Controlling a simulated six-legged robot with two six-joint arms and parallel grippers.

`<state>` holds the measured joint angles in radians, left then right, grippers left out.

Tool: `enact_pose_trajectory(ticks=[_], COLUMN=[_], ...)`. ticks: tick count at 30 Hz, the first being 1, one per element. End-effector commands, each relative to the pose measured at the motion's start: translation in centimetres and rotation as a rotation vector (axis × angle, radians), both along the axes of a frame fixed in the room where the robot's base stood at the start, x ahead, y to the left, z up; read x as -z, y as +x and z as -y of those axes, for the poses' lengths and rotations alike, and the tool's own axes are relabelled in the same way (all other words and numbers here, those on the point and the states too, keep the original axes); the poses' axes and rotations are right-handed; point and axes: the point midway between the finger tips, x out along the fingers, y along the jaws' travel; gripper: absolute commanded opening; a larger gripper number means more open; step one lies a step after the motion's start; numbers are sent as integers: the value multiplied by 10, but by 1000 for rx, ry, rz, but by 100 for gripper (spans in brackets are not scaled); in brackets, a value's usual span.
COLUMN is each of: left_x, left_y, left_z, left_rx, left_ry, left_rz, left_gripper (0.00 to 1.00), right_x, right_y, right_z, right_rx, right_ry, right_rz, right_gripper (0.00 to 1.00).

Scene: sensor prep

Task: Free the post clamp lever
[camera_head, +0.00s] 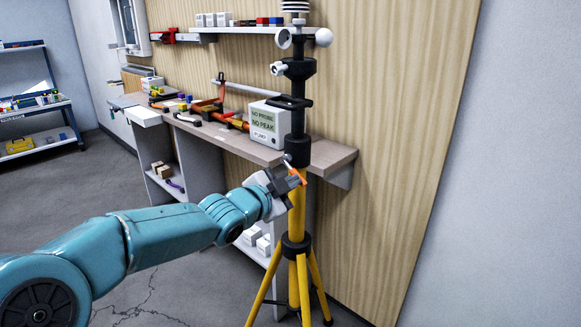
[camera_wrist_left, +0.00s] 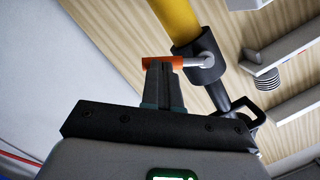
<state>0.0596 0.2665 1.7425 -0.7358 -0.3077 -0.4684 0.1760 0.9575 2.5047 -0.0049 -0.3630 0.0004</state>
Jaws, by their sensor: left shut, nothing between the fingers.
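The yellow tripod post (camera_head: 296,222) stands in front of the workbench, with a black clamp collar (camera_head: 298,150) where it meets the dark upper mast. The orange clamp lever (camera_head: 298,177) sits at this collar. In the left wrist view the lever (camera_wrist_left: 162,63) is a short orange bar on a silver rod (camera_wrist_left: 192,62) that runs into the black collar (camera_wrist_left: 208,66). My left gripper (camera_head: 288,181) is shut and empty, its fingertips (camera_wrist_left: 163,68) right at the lever's orange end. I cannot tell whether they touch it. My right gripper is out of view.
The mast carries sensors (camera_head: 295,70) above the clamp. A workbench (camera_head: 225,145) behind holds a white box (camera_head: 268,124) and orange tools. Yellow tripod legs (camera_head: 265,285) spread below. A blue shelf unit (camera_head: 35,105) stands far left; the floor between is open.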

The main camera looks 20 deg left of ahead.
Motion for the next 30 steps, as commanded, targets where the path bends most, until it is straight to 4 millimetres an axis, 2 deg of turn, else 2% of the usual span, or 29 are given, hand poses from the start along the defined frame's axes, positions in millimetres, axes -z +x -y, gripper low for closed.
enact_pose_trajectory(ticks=[30], left_x=[6], left_y=[1], left_z=[-2], left_rx=[1], left_ry=[76], left_rz=[29], left_gripper=[0], right_x=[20], right_y=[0], right_z=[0], right_rx=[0], right_ry=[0], right_rz=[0], right_gripper=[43])
